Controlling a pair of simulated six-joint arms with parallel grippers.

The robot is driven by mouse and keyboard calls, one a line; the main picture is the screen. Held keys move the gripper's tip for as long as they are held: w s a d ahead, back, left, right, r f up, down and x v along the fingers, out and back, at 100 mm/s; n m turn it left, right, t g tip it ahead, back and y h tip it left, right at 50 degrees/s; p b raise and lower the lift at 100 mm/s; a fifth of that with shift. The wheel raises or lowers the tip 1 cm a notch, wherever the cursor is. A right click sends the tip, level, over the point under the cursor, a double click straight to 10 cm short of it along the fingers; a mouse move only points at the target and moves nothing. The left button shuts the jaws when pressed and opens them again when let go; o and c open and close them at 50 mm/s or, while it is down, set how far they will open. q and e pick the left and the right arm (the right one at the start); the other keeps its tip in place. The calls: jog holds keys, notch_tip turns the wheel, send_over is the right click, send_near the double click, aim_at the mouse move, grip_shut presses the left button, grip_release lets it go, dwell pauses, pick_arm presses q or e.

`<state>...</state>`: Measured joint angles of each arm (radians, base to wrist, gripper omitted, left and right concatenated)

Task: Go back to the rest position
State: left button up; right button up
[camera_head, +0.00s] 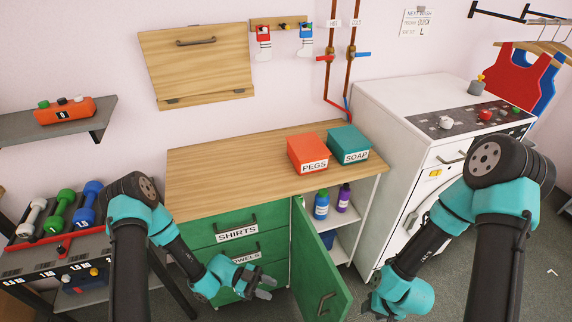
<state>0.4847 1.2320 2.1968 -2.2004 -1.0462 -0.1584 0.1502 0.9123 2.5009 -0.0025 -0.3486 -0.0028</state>
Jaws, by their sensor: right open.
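My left gripper (264,287) is in front of the green drawers, at the lower middle of the head view. Its fingers are apart, with nothing seen between them. My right gripper (372,305) is low in the view, between the open green door and the washing machine. It is open; its fingertips are small and partly hidden, and I see no object in it. Both arms reach forward and down from the bottom of the view.
The green cabinet door (318,262) stands open between my grippers. The wooden-topped cabinet (225,172) bears an orange PEGS box (308,150) and a teal SOAP box (349,143). A white washing machine (385,105) stands right; a dumbbell rack (75,262) stands left.

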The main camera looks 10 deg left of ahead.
pick_arm(q)
jog(key=w+a+f+n+t+y, duration=0.3)
jog(key=w+a+n+t+y, duration=0.3)
jog(key=n, duration=0.6)
jog(key=s+a+r+n+g+y, duration=0.1)
jog(key=s+a+r+n+y, duration=0.1)
jog(key=s+a+n+y, duration=0.3)
jog(key=s+n+y, duration=0.2)
jog(key=s+n, duration=0.2)
jog(key=n, duration=0.1)
jog(key=shift+s+a+r+y, duration=0.2)
jog(key=shift+s+a+y, duration=0.15)
jog(key=shift+a+y, duration=0.05)
